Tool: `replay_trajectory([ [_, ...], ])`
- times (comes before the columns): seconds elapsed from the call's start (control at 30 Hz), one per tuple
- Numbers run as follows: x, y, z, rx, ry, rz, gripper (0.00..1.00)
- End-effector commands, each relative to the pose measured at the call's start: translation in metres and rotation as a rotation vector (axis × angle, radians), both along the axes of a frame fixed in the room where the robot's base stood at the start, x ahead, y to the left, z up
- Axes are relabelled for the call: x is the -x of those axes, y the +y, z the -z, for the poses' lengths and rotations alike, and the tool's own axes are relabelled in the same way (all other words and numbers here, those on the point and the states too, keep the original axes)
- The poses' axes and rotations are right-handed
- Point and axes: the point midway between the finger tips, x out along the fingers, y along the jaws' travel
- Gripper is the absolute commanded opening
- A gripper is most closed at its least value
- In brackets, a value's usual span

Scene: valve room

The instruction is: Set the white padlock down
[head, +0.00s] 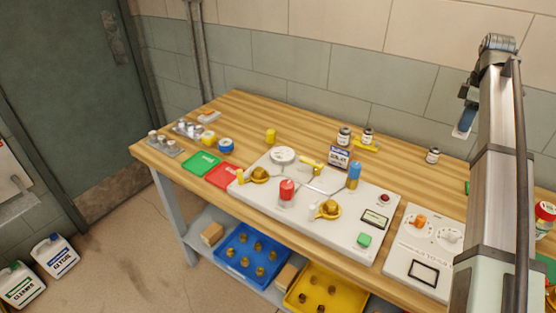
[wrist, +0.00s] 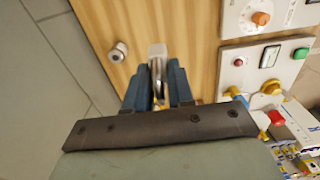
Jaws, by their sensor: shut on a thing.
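The white padlock shows in the wrist view (wrist: 157,50), with its grey shackle running back between the fingers. It also shows as a small pale block in the head view (head: 460,134), below the fingers. My gripper (wrist: 159,88) is shut on it. In the head view my gripper (head: 466,119) is at the right, high over the back part of the wooden bench (head: 300,130). The padlock appears held in the air, apart from the bench top. My arm hides part of the bench's right end.
A small jar (head: 432,155) stands on the bench near the padlock; it also shows in the wrist view (wrist: 118,52). A white valve board (head: 335,225) and a knob panel (head: 408,262) lie in front. Bare wood lies around the jar.

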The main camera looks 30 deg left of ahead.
Motion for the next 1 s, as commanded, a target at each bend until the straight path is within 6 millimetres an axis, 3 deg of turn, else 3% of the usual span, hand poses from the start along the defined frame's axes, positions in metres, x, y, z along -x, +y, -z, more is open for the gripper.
replay_trajectory([
  [0.1,-0.002,0.0,-0.024,0.0,-0.002,0.0,0.0],
  [0.37,0.001,0.056,-0.022,0.0,0.0,-0.071,0.0],
  [0.67,0.013,0.161,-0.022,0.0,0.0,-0.202,0.0],
  [1.0,0.05,0.294,-0.023,0.0,0.001,-0.37,0.0],
])
